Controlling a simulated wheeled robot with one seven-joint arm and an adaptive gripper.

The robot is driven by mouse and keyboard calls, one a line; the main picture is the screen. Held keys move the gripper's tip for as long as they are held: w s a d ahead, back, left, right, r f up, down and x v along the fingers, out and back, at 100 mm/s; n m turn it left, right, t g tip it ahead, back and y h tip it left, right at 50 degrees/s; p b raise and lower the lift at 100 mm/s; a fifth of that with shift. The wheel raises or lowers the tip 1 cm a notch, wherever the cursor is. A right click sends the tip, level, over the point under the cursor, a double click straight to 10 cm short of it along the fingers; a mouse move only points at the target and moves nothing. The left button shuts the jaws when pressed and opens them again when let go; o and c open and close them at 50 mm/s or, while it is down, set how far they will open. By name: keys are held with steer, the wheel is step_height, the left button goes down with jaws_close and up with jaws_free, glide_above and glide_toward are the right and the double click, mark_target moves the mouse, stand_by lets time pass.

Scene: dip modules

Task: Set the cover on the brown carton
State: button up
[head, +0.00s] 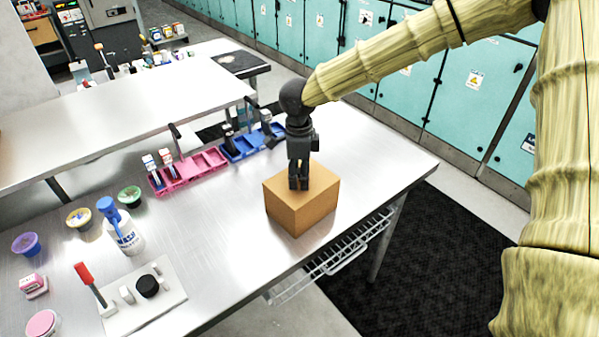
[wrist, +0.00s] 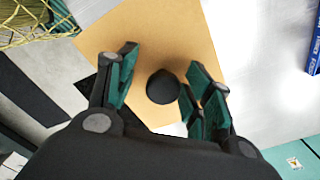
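The brown carton (head: 287,214) stands upright on the steel table, near its right front edge. Its flat brown top, the cover (wrist: 165,35), fills the middle of the wrist view and lies over the carton; in the head view I cannot make out a seam between them. A round black knob (wrist: 163,87) sits on the cover. My gripper (head: 299,186) points straight down over the carton's top. In the wrist view its fingers (wrist: 160,66) are apart, one on each side of the knob, with gaps showing between them and it.
A pink tray (head: 190,170) and a blue tray (head: 252,142) lie behind the carton to the left. A wash bottle (head: 122,232), several small tubs and a white stirrer plate (head: 145,300) stand at the left. A wire drawer (head: 335,258) hangs under the front edge.

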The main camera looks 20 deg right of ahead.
steer(key=shift+w, duration=0.15)
step_height(320, 180, up, 12)
steer(key=b, duration=0.2)
steer(key=shift+b, duration=0.4)
steer(key=shift+a+r, duration=0.1)
steer(key=shift+r, duration=0.1)
